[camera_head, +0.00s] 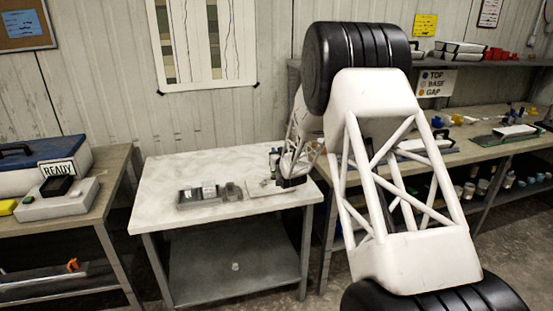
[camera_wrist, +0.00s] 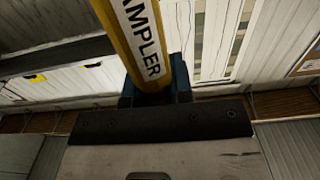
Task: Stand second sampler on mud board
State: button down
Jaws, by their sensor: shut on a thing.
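A yellow sampler (camera_wrist: 125,22) with a white label reading "AMPLER" shows large in the wrist view. My gripper (camera_wrist: 155,90) is shut on it, with a dark blue finger on each side of the tube. In the head view my gripper (camera_head: 288,180) is low over the right part of the white table, and the held sampler cannot be made out there. A flat pale board (camera_head: 260,188) lies beside my gripper; it may be the mud board. A small dark upright thing (camera_head: 273,158) stands behind it, too small to identify.
On the white table (camera_head: 175,170) a grey compartment tray (camera_head: 198,196) and a small grey block (camera_head: 233,191) stand left of the board. The table's left and back are clear. Benches with cases and tools flank it on both sides.

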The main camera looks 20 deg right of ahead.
jog(key=shift+w+d+f, duration=0.15)
jog(key=shift+w, duration=1.25)
jog(key=shift+f, duration=1.95)
jog(key=c, duration=1)
grip_release()
jog(key=shift+r, duration=0.2)
jog(key=s, duration=1.2)
